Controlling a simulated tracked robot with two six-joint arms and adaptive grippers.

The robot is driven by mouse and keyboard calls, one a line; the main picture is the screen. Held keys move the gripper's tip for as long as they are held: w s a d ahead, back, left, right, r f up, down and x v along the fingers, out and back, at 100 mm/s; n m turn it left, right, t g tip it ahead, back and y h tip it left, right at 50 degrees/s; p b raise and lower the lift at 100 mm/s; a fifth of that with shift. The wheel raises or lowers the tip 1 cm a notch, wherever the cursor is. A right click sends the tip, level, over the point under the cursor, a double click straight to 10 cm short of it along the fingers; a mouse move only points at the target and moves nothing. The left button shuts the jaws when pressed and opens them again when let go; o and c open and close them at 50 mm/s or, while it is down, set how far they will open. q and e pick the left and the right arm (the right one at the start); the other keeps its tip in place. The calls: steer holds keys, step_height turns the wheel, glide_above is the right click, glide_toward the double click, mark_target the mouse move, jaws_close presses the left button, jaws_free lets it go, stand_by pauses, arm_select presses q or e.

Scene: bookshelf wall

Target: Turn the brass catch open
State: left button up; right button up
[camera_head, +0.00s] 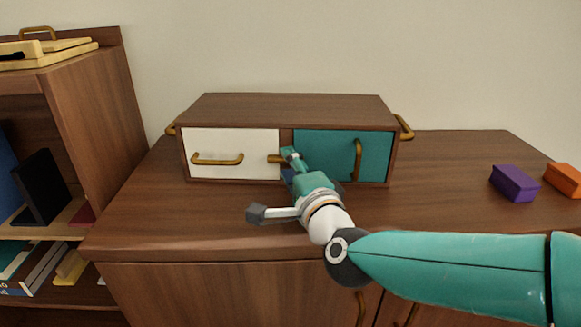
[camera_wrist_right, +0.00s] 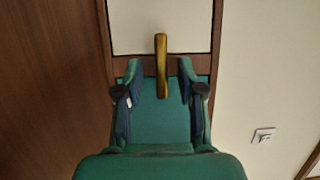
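The brass catch (camera_head: 274,159) is a short bar lying level on the wooden divider between the white drawer front (camera_head: 225,148) and the teal door (camera_head: 325,144). In the right wrist view the catch (camera_wrist_right: 161,66) spans from the white front across the divider to the teal door. My right gripper (camera_head: 290,163) is at the catch. In the wrist view its two fingers (camera_wrist_right: 157,92) are open, one on each side of the bar's end, with a gap on both sides. The gripper hides part of the catch in the head view. My left gripper is not in view.
The small wooden cabinet (camera_head: 290,108) stands on a wide sideboard (camera_head: 440,165). The teal door has an upright brass handle (camera_head: 358,159); the white front has a level one (camera_head: 217,161). A purple block (camera_head: 514,184) and an orange block (camera_head: 564,179) lie at right. A bookshelf (camera_head: 97,95) stands at left.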

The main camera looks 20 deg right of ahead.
steer(key=shift+w, duration=0.25)
jaws_close()
